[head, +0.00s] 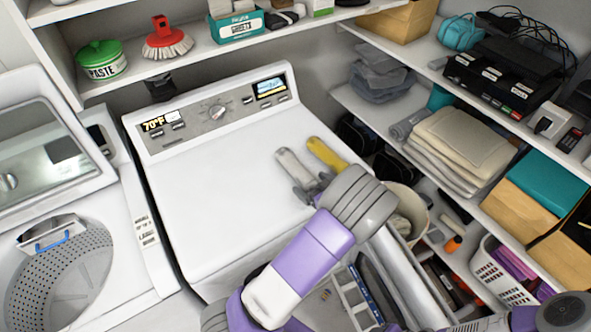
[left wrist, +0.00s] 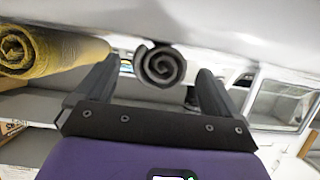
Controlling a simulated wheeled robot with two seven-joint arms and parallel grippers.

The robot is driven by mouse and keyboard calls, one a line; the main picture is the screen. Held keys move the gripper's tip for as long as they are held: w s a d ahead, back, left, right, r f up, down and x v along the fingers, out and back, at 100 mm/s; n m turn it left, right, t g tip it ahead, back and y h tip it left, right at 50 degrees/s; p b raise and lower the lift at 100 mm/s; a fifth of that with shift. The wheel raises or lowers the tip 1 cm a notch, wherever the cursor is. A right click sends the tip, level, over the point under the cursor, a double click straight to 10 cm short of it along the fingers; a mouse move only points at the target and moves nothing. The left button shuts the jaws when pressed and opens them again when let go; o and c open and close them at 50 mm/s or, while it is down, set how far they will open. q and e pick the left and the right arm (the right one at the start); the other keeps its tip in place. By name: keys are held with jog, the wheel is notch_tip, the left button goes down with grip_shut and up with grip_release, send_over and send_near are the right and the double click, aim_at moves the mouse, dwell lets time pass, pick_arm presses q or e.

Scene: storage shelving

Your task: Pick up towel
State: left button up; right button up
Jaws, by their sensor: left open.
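A rolled light-grey towel (head: 292,164) and a rolled yellow towel (head: 325,153) lie side by side on the white machine top (head: 215,185). My left gripper (head: 314,188) is at their near ends in the head view. In the left wrist view its two dark fingers (left wrist: 153,90) are apart, with the spiral end of the grey roll (left wrist: 160,66) showing between them. I cannot tell whether a finger touches it. The yellow roll (left wrist: 45,52) is outside the fingers, at the left. My right gripper is not in view.
An open washer (head: 60,250) stands at left. A shelf above the control panel holds a green-lidded paste tub (head: 102,60), a red brush (head: 165,40) and a teal box (head: 237,26). Folded towels (head: 462,145) lie on the right shelves. The machine top's left part is clear.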

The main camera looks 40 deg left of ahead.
pick_arm(q)
jog(key=shift+x, duration=1.15)
jog(key=c, duration=1.2)
jog(key=shift+r, duration=0.15)
